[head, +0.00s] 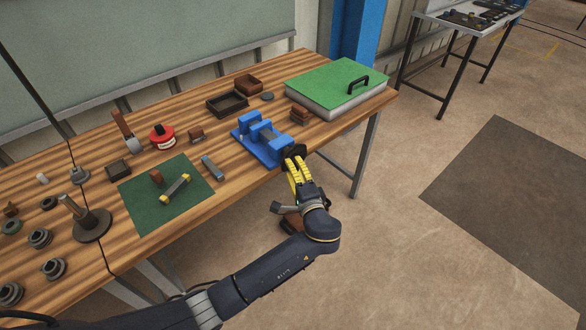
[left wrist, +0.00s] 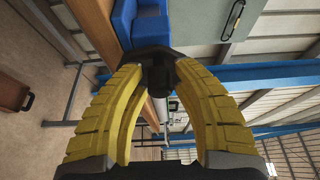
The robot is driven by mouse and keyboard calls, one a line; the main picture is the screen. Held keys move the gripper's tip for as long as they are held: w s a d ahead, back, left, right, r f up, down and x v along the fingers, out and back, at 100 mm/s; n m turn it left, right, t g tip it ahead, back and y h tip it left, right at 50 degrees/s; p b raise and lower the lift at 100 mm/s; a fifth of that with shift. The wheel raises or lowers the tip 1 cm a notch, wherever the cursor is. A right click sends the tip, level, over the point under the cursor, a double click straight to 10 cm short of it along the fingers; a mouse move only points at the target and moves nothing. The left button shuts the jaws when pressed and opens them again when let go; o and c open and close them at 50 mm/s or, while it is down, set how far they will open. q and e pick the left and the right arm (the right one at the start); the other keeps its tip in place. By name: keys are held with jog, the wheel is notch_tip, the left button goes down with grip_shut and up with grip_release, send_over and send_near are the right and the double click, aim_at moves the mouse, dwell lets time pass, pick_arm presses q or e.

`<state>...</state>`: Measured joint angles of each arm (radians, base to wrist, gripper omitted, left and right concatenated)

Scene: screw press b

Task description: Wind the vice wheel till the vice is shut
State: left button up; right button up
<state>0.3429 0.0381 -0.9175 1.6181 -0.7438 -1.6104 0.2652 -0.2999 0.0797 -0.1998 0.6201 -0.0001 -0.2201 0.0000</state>
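The blue vice (head: 254,146) stands at the front edge of the wooden bench, with a gap visible between its blue jaws. Its dark wheel (head: 295,151) faces the front edge, and part of it is hidden by my gripper. My left gripper (head: 294,163) reaches the wheel from the front. In the left wrist view, its yellow fingers (left wrist: 152,75) close on both sides of the dark wheel (left wrist: 156,58), with the blue vice body (left wrist: 150,22) just beyond. My right gripper is in neither view.
A green-topped case (head: 335,82) stands right of the vice, with small brown blocks (head: 299,114) between. A green mat (head: 150,215) with a yellow-ended tool lies left. A brown case (head: 291,222) is below the bench edge.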

pick_arm(q)
jog(key=o, duration=0.3)
jog(key=shift+s, duration=0.1)
jog(key=v, duration=1.1)
jog(key=shift+s+d+f, duration=0.1)
jog(key=shift+s+d, duration=0.05)
jog(key=shift+s, duration=0.2)
